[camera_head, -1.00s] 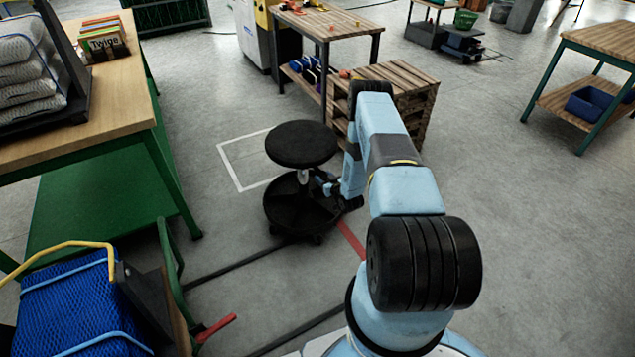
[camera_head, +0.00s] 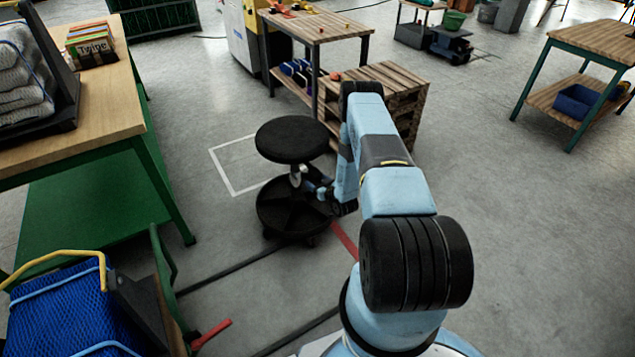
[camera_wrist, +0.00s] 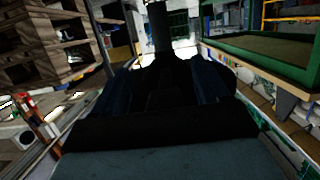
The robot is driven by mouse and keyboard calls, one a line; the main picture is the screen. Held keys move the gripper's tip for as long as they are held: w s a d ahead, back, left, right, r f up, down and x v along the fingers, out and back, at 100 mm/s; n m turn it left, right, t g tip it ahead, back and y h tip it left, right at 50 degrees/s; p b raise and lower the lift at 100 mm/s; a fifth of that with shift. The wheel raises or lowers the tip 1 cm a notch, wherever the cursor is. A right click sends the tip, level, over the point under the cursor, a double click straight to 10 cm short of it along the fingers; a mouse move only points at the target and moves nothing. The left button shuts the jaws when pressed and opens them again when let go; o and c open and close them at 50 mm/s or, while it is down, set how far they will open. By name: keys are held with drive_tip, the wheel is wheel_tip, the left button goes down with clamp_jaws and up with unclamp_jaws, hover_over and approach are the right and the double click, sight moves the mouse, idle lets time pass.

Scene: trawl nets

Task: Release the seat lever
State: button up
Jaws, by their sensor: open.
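The stool has a round black seat (camera_head: 292,139) above a round black wheeled base (camera_head: 278,213), with a short gap between them. It stands upright left of my arm. My gripper (camera_head: 310,187) reaches in from the right under the seat, close beside the stool's column. In the wrist view my gripper (camera_wrist: 165,80) is dark, with fingers spread left and right, and a black upright post (camera_wrist: 160,28) stands ahead of it. The seat lever cannot be made out in either view. I cannot tell whether my gripper touches it.
A wooden pallet stack (camera_head: 405,95) stands behind my arm, beside a workbench (camera_head: 325,25). A green-framed table (camera_head: 105,110) is at the left, with a blue mesh-filled cart (camera_head: 70,310) in front. Open floor (camera_head: 490,200) lies to the right.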

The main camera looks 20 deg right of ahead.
drive_tip(key=v, duration=1.2)
drive_tip(key=shift+s, duration=0.3)
